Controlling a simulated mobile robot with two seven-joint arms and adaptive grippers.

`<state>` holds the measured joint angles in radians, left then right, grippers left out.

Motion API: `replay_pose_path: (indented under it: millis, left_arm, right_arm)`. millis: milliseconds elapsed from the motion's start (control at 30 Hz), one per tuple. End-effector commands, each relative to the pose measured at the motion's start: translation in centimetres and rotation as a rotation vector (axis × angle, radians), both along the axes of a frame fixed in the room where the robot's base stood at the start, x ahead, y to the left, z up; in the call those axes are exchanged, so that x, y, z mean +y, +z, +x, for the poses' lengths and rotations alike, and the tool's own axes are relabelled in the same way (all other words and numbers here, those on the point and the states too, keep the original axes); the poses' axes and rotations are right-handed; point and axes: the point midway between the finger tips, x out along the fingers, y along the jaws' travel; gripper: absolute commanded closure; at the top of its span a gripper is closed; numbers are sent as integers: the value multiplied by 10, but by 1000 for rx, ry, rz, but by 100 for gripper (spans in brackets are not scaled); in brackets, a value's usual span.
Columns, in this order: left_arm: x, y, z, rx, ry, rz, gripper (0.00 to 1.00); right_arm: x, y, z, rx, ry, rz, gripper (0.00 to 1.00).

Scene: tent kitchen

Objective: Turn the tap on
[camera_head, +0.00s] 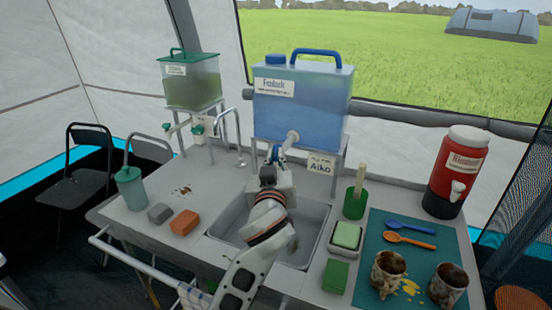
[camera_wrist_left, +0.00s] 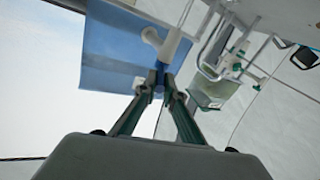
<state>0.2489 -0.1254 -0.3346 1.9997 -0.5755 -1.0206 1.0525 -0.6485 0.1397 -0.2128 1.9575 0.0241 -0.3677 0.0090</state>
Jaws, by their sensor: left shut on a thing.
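A blue water container (camera_head: 300,105) with a blue handle stands on a raised stand behind the sink. Its tap has a white body (camera_head: 292,137) at the container's lower front. The tap body also shows in the left wrist view (camera_wrist_left: 165,46). My left gripper (camera_head: 275,158) reaches over the sink to this tap. In the left wrist view my left gripper (camera_wrist_left: 160,88) has its fingers closed around the tap's blue lever (camera_wrist_left: 159,72). The fingers hide part of the lever, and I cannot tell its exact angle. My right gripper is not in view.
The sink (camera_head: 312,222) lies under my left arm. A green container (camera_head: 192,82) with green taps and a metal faucet (camera_head: 239,150) stand left of it. A red dispenser (camera_head: 458,165), mugs and a green mat (camera_head: 385,225) are at right.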

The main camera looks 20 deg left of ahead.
Motion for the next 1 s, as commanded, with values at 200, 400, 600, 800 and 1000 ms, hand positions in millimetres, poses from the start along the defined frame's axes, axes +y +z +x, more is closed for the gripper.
replay_pose_path:
  millis: [200,400,600,800,1000]
  left_arm:
    - [0,-1,0,2,0,-1,74]
    - [0,-2,0,4,0,0,74]
    - [0,-2,0,4,0,1,74]
    - [2,0,0,2,-24,5,74]
    - [1,1,-1,1,-92,7,74]
  right_arm:
    - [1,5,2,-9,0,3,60]
    - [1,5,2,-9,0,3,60]
    - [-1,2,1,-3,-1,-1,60]
    - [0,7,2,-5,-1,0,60]
    - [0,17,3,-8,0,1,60]
